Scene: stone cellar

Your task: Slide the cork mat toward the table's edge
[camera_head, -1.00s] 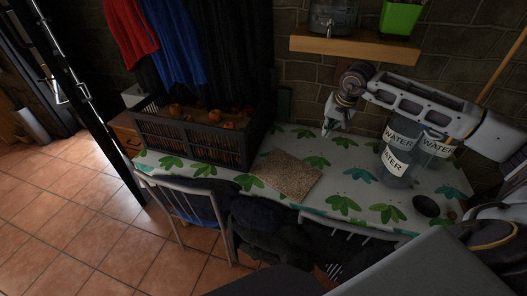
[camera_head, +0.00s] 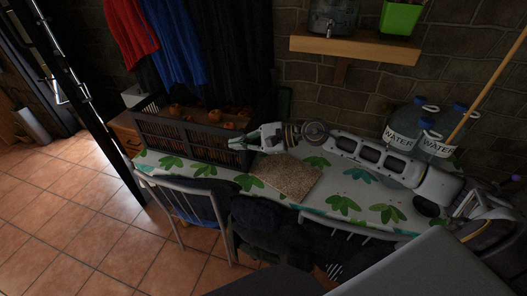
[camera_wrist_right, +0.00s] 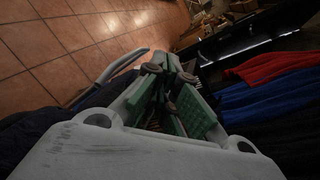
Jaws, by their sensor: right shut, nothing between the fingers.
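The cork mat (camera_head: 288,179) lies flat on the table (camera_head: 345,190), which has a white cloth with green leaves. The mat sits near the middle of the table, close to the chair side. My right gripper (camera_head: 236,143) is shut and empty, beyond the mat's far left corner and close to the crate; I cannot tell whether it touches the crate. My right arm stretches across the table behind the mat. In the right wrist view the gripper's fingers (camera_wrist_right: 176,92) show, and the mat is not visible there. My left gripper is not in view.
A dark slatted crate (camera_head: 180,137) with orange-brown round things stands left of the mat. Several water bottles (camera_head: 401,122) stand at the right. A chair (camera_head: 190,205) and dark clothing are at the near edge. A wooden shelf (camera_head: 352,50) hangs above.

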